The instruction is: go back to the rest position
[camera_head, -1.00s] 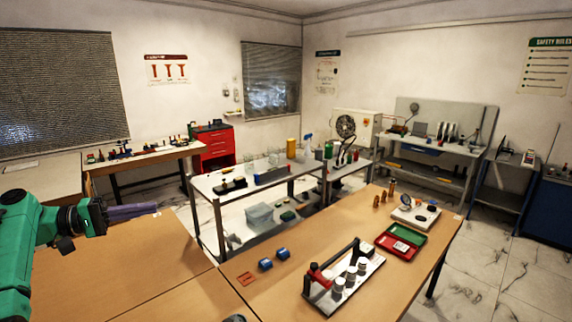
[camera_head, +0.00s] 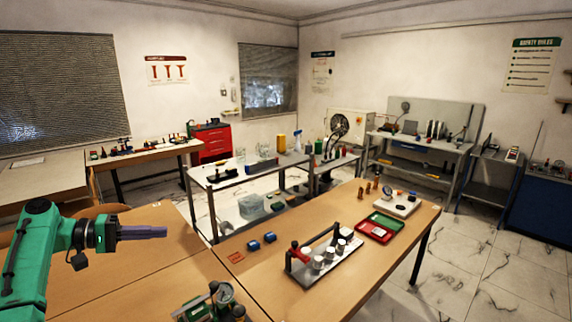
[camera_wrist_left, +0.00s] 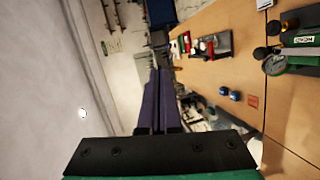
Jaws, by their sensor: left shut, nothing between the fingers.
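My left gripper (camera_head: 142,232) shows at the left of the head view, at the end of my green arm. It points to the right, above the wooden table (camera_head: 130,268). Its purple fingers are closed together with nothing between them. In the left wrist view the fingers (camera_wrist_left: 158,95) lie side by side and point away toward the room. They touch no object. My right gripper does not show.
The wooden table carries two blue cylinders (camera_head: 262,242), a rig with white cylinders and a red part (camera_head: 325,255), red and green trays (camera_head: 378,228) and a green gauge device (camera_head: 215,303). Grey benches stand behind. The table's left part is bare.

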